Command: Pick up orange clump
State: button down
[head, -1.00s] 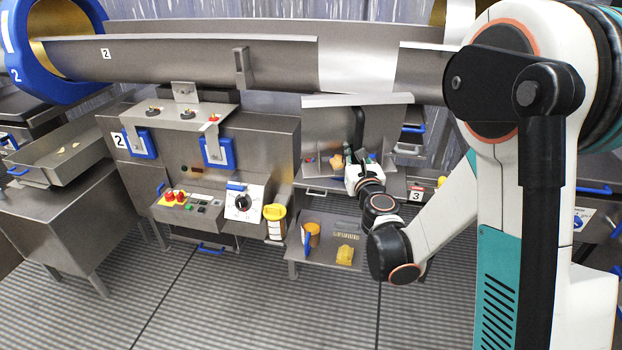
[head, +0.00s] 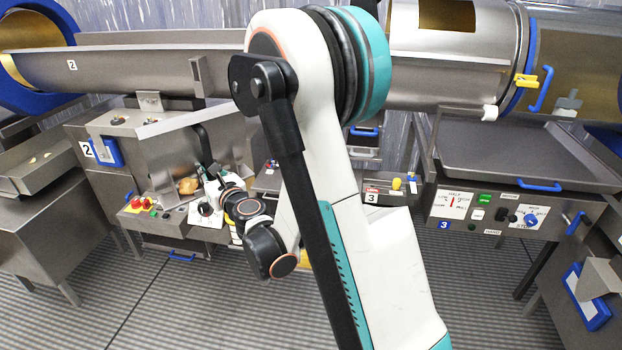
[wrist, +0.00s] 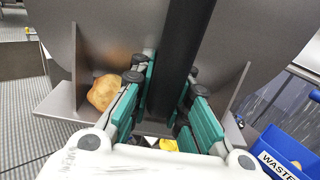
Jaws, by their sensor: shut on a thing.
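The orange clump (head: 187,186) rests on a metal scoop (head: 163,152) with an upright back plate. In the wrist view the clump (wrist: 103,92) sits on the scoop's ledge (wrist: 62,105), left of my fingers and outside them. My gripper (head: 207,172) is shut on the scoop's black handle (head: 203,143). In the wrist view the handle runs between the teal fingers of my gripper (wrist: 168,100). The scoop is held up in front of control box 2, and my arm hides part of the area behind it.
A blue waste bin (wrist: 285,155) shows at the wrist view's lower right. Control panel 3 (head: 490,212) and a tray (head: 520,160) stand at right. The floor in front is clear.

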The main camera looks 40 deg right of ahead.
jog(key=s+d+f, duration=0.2)
jog(key=d, duration=0.7)
jog(key=s+d+f+h+b, duration=0.1)
jog(key=s+d+f, duration=0.2)
jog(key=d, duration=0.6)
jog(key=s+d+f, duration=0.2)
jog(key=d, duration=0.7)
jog(key=s+d+f+m+b, duration=0.1)
jog(key=s+d+f, duration=0.3)
jog(key=s+d, duration=0.6)
jog(key=s+d+f+b, duration=0.1)
jog(key=s+d+f, duration=0.3)
jog(key=s+d, duration=0.65)
jog(key=shift+g+h, duration=0.3)
jog(key=shift+w+a+f+b, duration=0.1)
jog(key=shift+w+f+b, duration=0.65)
jog(key=shift+w, duration=1.95)
jog(key=shift+w+a+f+b, duration=0.1)
jog(key=shift+w+f+b, duration=0.55)
jog(key=shift+w, duration=2)
jog(key=shift+w+f+b, duration=0.35)
jog(key=shift+w+b, duration=0.75)
jog(key=shift+w, duration=1.6)
jog(key=shift+r, duration=0.1)
